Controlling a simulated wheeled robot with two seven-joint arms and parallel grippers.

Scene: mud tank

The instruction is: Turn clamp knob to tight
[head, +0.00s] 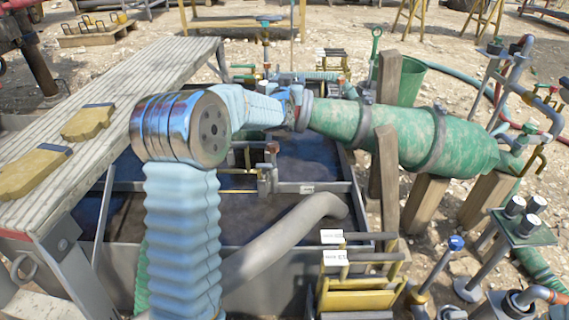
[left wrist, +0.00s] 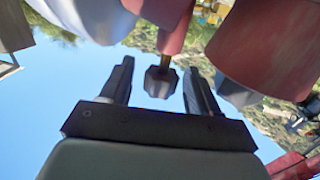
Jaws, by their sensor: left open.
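In the left wrist view, a dark grey faceted clamp knob (left wrist: 160,83) hangs on a short brass stem below a red clamp part (left wrist: 165,14). My left gripper (left wrist: 160,68) is open, with one finger on each side of the knob. A gap shows between the knob and each finger, so the knob is not gripped. The left fingers and the knob cannot be made out there. My right gripper is in neither view.
A dark mud tank (head: 300,228) lies below my arm, with a grey hose (head: 290,240) across it. A ridged walkway (head: 90,105) is at left. A wooden post (head: 388,95) and yellow racks (head: 362,297) stand close by. A red cylinder (left wrist: 270,50) is near the left gripper.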

